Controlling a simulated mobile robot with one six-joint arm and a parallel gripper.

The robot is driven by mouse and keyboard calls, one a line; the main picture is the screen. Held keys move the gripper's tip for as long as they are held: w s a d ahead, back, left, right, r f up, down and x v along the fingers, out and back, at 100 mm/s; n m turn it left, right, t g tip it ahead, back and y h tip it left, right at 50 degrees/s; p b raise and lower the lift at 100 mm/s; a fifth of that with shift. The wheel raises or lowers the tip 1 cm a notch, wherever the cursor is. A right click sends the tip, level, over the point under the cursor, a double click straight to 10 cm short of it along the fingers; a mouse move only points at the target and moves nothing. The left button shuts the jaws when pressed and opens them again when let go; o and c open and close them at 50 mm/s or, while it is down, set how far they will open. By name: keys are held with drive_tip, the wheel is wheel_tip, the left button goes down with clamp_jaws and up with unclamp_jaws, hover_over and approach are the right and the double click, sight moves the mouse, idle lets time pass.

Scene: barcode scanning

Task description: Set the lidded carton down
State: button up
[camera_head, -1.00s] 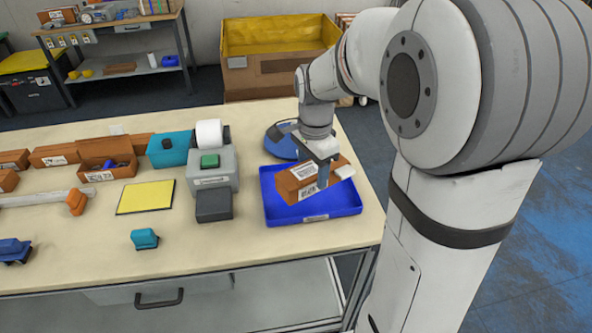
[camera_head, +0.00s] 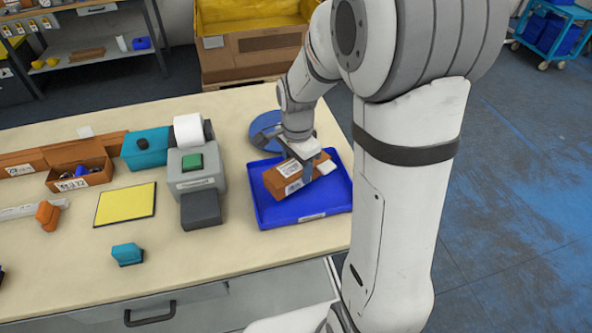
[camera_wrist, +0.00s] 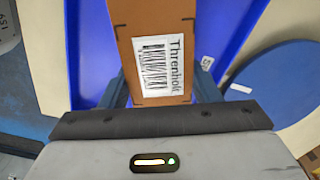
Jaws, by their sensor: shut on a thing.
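The lidded carton (camera_head: 279,184) is a brown box with white barcode labels. It is in my gripper (camera_head: 306,172), over the blue tray (camera_head: 265,213) at the right of the bench. In the wrist view the carton (camera_wrist: 122,30) stands between my two fingers, with a barcode label towards the camera. My gripper (camera_wrist: 160,97) is shut on it. The carton is within the tray's outline; I cannot tell whether its underside touches the tray floor. Part of the carton is hidden behind my gripper.
A grey device with a green button (camera_head: 193,163) stands left of the tray, with a dark grey block (camera_head: 201,210) before it. A yellow pad (camera_head: 125,204) lies further left. A round blue object (camera_head: 265,130) is behind the tray. Bench space in front of the tray is clear.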

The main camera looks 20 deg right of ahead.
drive_tip(key=shift+f, duration=1)
drive_tip(key=shift+f, duration=0.15)
drive_tip(key=o, duration=1)
